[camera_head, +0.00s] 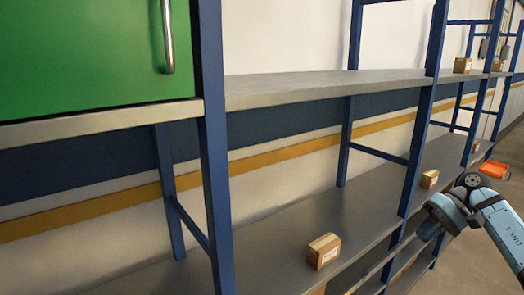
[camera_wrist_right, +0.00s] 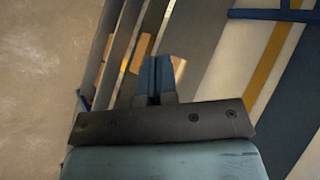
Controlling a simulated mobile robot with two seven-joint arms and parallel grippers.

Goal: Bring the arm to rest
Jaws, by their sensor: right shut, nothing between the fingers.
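My right arm (camera_head: 497,226) comes in from the right edge in the head view and is bent, with its far end in front of the shelf rack. In the right wrist view my right gripper (camera_wrist_right: 154,68) shows at the middle, its two blue fingers close together with nothing between them. In the head view the fingers are hard to make out at the arm's end. My left gripper is not in view.
A blue-framed rack with a grey lower shelf (camera_head: 260,245) and upper shelf (camera_head: 320,88) runs into the distance. Cardboard boxes stand on it, one near (camera_head: 324,250) and one farther (camera_head: 429,179). A green cabinet (camera_head: 85,50) is upper left. An orange object (camera_head: 494,169) is on the floor.

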